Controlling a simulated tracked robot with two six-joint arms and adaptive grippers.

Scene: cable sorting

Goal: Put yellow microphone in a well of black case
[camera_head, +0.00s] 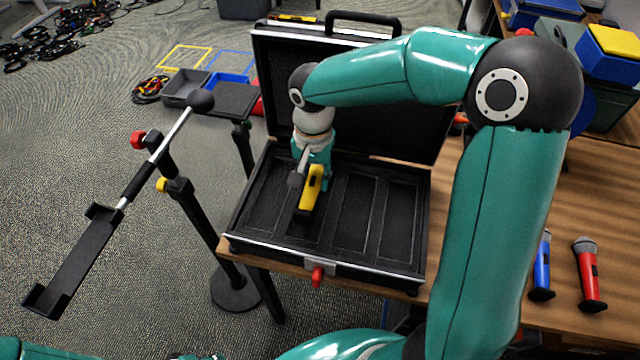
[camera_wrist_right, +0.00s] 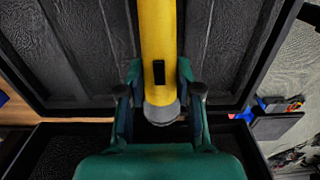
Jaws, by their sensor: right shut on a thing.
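The yellow microphone (camera_head: 311,190) is in the grip of my right gripper (camera_head: 312,172), inside the outline of the open black case (camera_head: 333,262). It appears over or in the second well from the left; its exact height above the well floor is unclear. In the right wrist view, the fingers of the gripper (camera_wrist_right: 161,98) stand on both sides of the yellow microphone (camera_wrist_right: 157,40), near its black switch and grey end. The case's several long wells otherwise look empty. My left gripper is not in view.
The raised case lid (camera_head: 290,75) stands behind my right arm. A black stand with a phone-type holder (camera_head: 75,262) is left of the case.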

